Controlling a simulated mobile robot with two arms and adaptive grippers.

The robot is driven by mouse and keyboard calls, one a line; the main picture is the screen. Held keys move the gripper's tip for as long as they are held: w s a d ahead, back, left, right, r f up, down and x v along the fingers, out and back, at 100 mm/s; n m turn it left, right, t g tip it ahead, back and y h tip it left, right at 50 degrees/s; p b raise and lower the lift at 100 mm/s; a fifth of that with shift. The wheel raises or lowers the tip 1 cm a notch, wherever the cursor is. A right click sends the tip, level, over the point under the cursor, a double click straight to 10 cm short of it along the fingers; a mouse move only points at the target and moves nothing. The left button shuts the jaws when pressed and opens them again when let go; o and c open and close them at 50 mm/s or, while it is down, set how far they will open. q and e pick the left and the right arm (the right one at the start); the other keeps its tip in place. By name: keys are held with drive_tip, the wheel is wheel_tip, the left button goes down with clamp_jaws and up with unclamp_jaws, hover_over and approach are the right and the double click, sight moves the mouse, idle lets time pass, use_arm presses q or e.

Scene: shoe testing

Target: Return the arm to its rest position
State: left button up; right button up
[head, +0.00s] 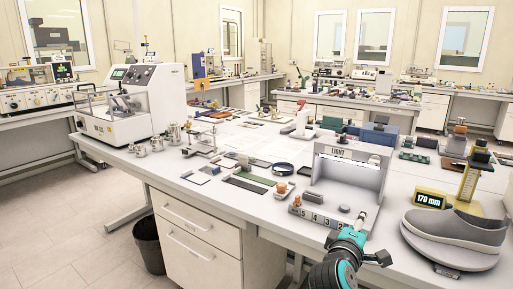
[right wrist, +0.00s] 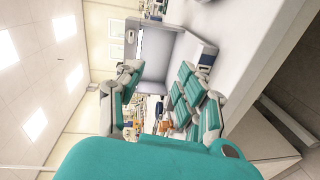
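My right arm enters the head view from the bottom centre. Its teal and dark gripper (head: 358,248) is at the front edge of the white table, just in front of the light box (head: 348,175) marked LIGHT. In the right wrist view, the two jointed teal and grey fingers of this gripper (right wrist: 160,85) stand apart with nothing held between them. The light box's grey hollow (right wrist: 155,52) shows beyond the fingers. My left arm and gripper are not in view.
Right of the gripper, a grey shoe (head: 458,230) stands near a yellow gauge (head: 433,201) reading 170 mm. A number block (head: 318,218) is at the light box's front. Left are a white machine (head: 130,105) and small metal weights (head: 157,143). A dark bin (head: 148,243) stands on the floor.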

drive_tip(key=s+f+m+g+y, duration=0.45)
drive_tip(key=s+f, duration=1.15)
drive_tip(key=f, duration=0.4)
drive_tip(key=s+a+f+m+g+y, duration=0.2)
drive_tip(key=s+f+g, duration=0.15)
drive_tip(key=s, duration=0.65)
drive_tip(key=s+a+f+m+g+y, duration=0.25)
drive_tip(key=s+f, duration=0.25)
drive_tip(key=s, duration=0.6)
wheel_tip(320, 180, down, 25)
drive_tip(key=s+n+g, duration=0.1)
drive_tip(key=s+d+f+g+p, duration=0.1)
drive_tip(key=s+d+f, duration=0.2)
drive_tip(key=s+f, duration=1.2)
drive_tip(key=shift+s, duration=0.75)
